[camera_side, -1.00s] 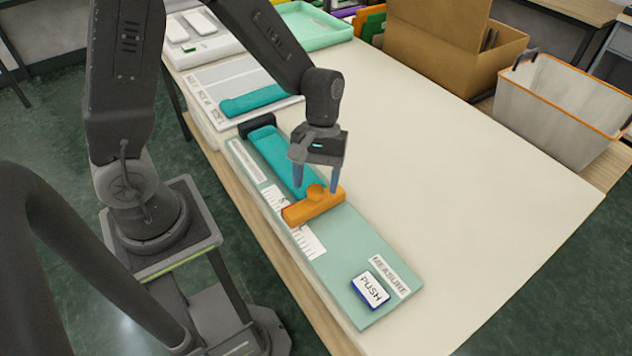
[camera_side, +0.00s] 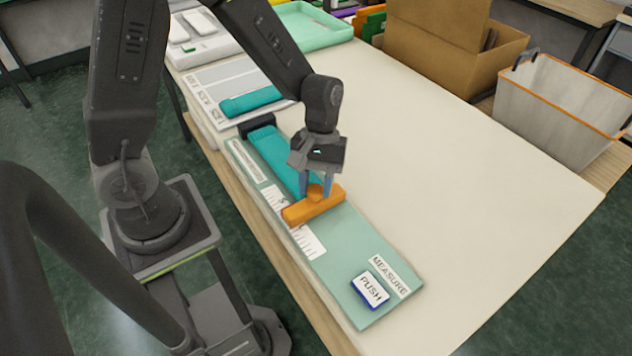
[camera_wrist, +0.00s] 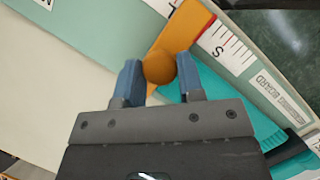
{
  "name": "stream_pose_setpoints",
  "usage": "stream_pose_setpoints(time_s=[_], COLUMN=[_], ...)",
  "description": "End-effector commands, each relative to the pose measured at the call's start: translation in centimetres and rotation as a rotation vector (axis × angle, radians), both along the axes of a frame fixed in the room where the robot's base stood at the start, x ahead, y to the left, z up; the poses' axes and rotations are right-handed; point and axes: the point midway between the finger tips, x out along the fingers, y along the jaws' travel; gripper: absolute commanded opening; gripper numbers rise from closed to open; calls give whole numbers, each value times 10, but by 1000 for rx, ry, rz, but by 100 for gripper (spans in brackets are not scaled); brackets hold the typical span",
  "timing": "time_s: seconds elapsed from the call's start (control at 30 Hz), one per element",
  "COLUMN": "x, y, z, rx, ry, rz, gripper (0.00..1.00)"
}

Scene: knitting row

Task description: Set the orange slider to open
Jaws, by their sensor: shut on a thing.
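The orange slider (camera_side: 313,207) lies across the green measuring board (camera_side: 345,260), at the near end of a teal strip (camera_side: 275,158). It has a round knob on top. My gripper (camera_side: 316,190) is over the slider with its blue fingers on either side of the knob. In the wrist view, the fingers of my gripper (camera_wrist: 160,80) flank the orange knob (camera_wrist: 159,68), and the slider's flat bar (camera_wrist: 185,25) extends beyond it. A scale (camera_wrist: 228,45) with an "S" mark shows beside the bar. No "open" label is readable.
A white and blue PUSH button (camera_side: 370,289) sits at the near end of the board beside a MEASURE label (camera_side: 390,276). A second teal strip (camera_side: 250,101) lies on a sheet farther back. The tabletop (camera_side: 450,180) to the right is clear.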

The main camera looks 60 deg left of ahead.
Motion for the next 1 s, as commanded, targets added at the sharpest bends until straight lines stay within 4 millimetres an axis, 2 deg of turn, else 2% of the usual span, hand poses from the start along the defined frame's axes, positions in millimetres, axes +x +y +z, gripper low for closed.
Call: stream_pose_setpoints(time_s=[0.07, 0.27, 0.37, 0.6, 0.7, 0.8, 1.0], x=[0, 0, 0, 0, 0, 0, 0], y=[0, -4, -19, -77, -94, -103, -106], z=[0, 0, 0, 0, 0, 0, 0], rx=[1, 0, -1, -2, -2, -3, -4], ry=[1, 0, 1, 1, 1, 2, 1], rz=[0, -2, -8, -9, -6, -4, 0], gripper=[0, 0, 0, 0, 0, 0, 0])
